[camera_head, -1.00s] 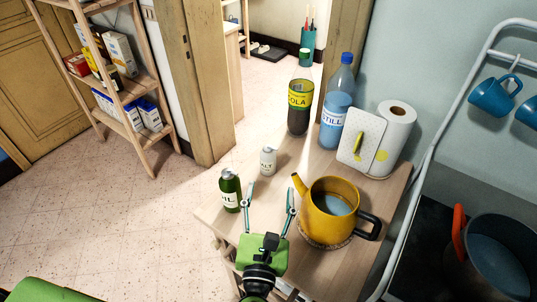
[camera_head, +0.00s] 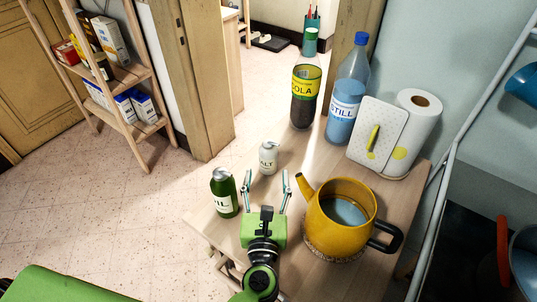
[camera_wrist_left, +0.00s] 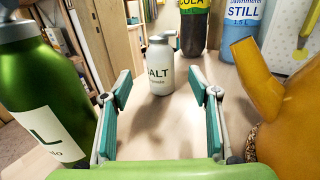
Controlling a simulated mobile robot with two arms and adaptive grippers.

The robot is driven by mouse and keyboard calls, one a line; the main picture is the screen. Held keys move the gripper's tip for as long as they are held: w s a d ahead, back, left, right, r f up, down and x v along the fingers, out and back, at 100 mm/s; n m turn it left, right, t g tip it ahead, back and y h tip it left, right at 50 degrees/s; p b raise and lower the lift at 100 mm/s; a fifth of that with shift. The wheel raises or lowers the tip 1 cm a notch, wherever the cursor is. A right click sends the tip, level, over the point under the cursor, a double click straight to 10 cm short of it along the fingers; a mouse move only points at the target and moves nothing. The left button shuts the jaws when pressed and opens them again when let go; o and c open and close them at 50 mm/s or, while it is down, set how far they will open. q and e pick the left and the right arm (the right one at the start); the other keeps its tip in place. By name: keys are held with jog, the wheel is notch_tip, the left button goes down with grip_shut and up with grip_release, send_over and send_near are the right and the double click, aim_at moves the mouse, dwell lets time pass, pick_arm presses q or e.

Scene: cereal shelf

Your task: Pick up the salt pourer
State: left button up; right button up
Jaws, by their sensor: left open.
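My right gripper is not in view.
A green oil bottle (camera_head: 224,194) stands close to the left finger. A yellow kettle (camera_head: 341,207) stands close on the right. Behind are a cola bottle (camera_head: 304,98), a blue water bottle (camera_head: 346,92), a white board (camera_head: 377,134) and a paper roll (camera_head: 412,130).

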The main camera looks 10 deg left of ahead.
aim_at(268, 161)
pick_arm(q)
jog(key=w, duration=0.4)
jog(key=shift+w+a+f+p, duration=0.1)
jog(key=shift+w+a+p, duration=0.05)
jog(key=shift+a+p, duration=0.25)
jog(key=shift+w, duration=0.3)
jog(key=w, duration=0.1)
jog(key=w+p, duration=0.1)
jog(key=w, duration=0.1)
jog(key=shift+w+a, duration=0.25)
jog(key=shift+a, duration=0.1)
jog(key=shift+w+a+f, duration=0.1)
jog(key=shift+w+f, duration=0.1)
jog(key=shift+w, duration=0.25)
jog(key=c, duration=1.1)
jog(key=shift+r, duration=0.1)
jog(key=shift+c, duration=1.4)
